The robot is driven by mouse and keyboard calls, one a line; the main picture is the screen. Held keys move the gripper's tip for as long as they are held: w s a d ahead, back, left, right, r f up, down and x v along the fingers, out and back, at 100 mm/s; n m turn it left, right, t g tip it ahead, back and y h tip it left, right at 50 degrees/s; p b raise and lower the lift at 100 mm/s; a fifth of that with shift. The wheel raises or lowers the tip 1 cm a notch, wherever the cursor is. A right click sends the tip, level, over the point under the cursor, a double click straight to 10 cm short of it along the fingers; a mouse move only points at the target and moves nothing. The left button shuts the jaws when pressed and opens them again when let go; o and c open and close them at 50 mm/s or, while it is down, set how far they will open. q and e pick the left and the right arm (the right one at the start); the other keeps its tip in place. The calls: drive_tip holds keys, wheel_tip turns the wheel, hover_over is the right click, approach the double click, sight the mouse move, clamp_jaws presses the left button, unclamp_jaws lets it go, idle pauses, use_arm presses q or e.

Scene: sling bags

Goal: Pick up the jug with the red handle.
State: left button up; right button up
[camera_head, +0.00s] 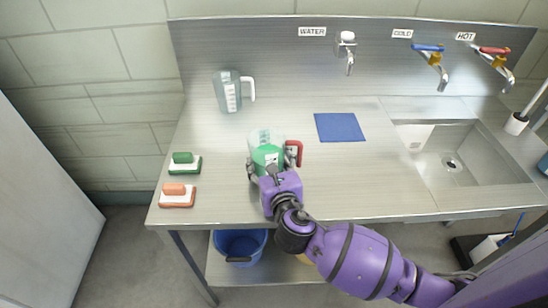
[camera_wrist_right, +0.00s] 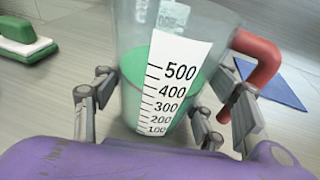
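The jug with the red handle (camera_head: 264,143) is clear, holds green liquid and stands upright near the counter's front left. Its red handle (camera_head: 294,152) points right. In the right wrist view the jug (camera_wrist_right: 170,85) shows a white scale facing my gripper. My right gripper (camera_head: 270,170) reaches in from the front, with one finger on each side of the jug. The fingers are spread, and it also shows in the right wrist view (camera_wrist_right: 172,100); small gaps seem to show beside the jug, but contact is hard to judge. My left gripper is out of view.
Another clear jug (camera_head: 228,92) with a pale handle stands behind. A green brush (camera_head: 184,163) and an orange brush (camera_head: 178,195) lie at the left. A blue cloth (camera_head: 340,127) and a sink (camera_head: 454,158) are to the right. Taps line the back wall.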

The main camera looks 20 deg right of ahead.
drive_tip(key=c, duration=0.8)
drive_tip(key=shift+c, duration=0.6)
drive_tip(key=shift+r, duration=0.15)
